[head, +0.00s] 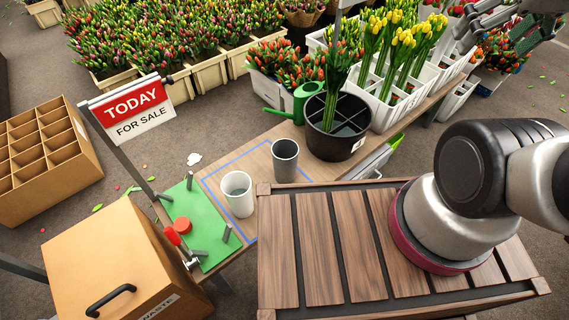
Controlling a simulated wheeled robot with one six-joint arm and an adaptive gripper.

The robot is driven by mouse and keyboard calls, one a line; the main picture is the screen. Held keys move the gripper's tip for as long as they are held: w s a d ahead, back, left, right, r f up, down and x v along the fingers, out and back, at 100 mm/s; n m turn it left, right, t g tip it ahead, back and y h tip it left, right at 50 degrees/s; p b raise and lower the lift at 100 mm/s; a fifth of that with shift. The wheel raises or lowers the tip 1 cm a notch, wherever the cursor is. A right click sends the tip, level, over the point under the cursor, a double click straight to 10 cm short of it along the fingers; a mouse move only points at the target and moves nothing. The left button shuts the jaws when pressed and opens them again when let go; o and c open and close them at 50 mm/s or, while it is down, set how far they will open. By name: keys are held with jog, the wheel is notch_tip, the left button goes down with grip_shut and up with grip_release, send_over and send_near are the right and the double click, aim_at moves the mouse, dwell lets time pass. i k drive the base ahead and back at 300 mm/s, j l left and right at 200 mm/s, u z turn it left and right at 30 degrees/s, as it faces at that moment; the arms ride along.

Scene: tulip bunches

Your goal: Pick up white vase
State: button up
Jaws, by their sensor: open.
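The white vase (237,194) is an empty-looking, upright cup-shaped pot on the wooden table, within the blue outlined area. A dark grey vase (285,160) stands upright just behind it to the right, apart from it. My gripper (492,42) is at the top right corner, partly cut off by the frame edge. Its fingers are apart and I see nothing held between them. It is far from the white vase, up and to the right.
A green mat (200,252) with a red round piece and grey posts lies left of the white vase. A black bucket (337,130) of tulips and a green watering can (302,100) stand behind. A sale sign (130,107) rises at left; a cardboard waste box (105,265) stands front left.

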aim_at(236, 186)
jog(key=l+u, duration=0.15)
jog(key=u, duration=0.25)
jog(key=k+l+u, duration=0.1)
jog(key=u, duration=0.3)
jog(key=k+l+u, duration=0.1)
jog(key=u, duration=0.25)
